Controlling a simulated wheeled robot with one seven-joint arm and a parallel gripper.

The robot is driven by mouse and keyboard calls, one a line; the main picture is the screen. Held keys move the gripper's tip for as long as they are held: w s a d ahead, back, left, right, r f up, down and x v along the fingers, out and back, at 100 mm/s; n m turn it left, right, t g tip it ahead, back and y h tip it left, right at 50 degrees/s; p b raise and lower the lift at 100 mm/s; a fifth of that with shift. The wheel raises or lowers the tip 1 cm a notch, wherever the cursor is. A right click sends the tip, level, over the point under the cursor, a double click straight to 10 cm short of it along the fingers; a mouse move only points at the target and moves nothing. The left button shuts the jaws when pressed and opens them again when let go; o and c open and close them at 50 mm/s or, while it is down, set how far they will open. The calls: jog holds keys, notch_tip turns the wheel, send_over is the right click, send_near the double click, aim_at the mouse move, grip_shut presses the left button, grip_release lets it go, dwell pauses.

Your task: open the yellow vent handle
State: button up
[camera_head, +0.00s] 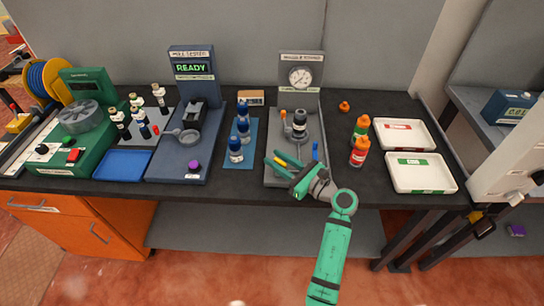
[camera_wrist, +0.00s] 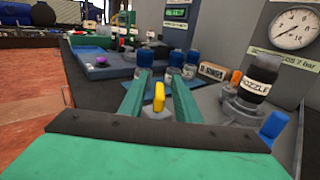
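The yellow vent handle (camera_wrist: 159,96) stands upright between my gripper's two green fingers in the wrist view. My gripper (camera_wrist: 158,92) is open, with a visible gap on each side of the handle. In the head view my gripper (camera_head: 277,161) reaches over the front left of the grey pressure station, and a bit of the yellow handle (camera_head: 281,163) shows between the fingers. The black, white-labelled nozzle bottle (camera_head: 299,123) stands upright on the station; it also shows at right in the wrist view (camera_wrist: 257,83). The handle's base is partly hidden.
A blue handle (camera_head: 315,150) stands right of my gripper, and an orange one (camera_head: 283,114) is behind. The gauge (camera_head: 300,77) rises at the back. Blue-capped bottles (camera_head: 236,150) stand on a mat to the left.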

aim_at(286, 166)
jog(key=v, duration=0.8)
jog(key=shift+s+d, duration=0.1)
jog(key=shift+s, duration=0.05)
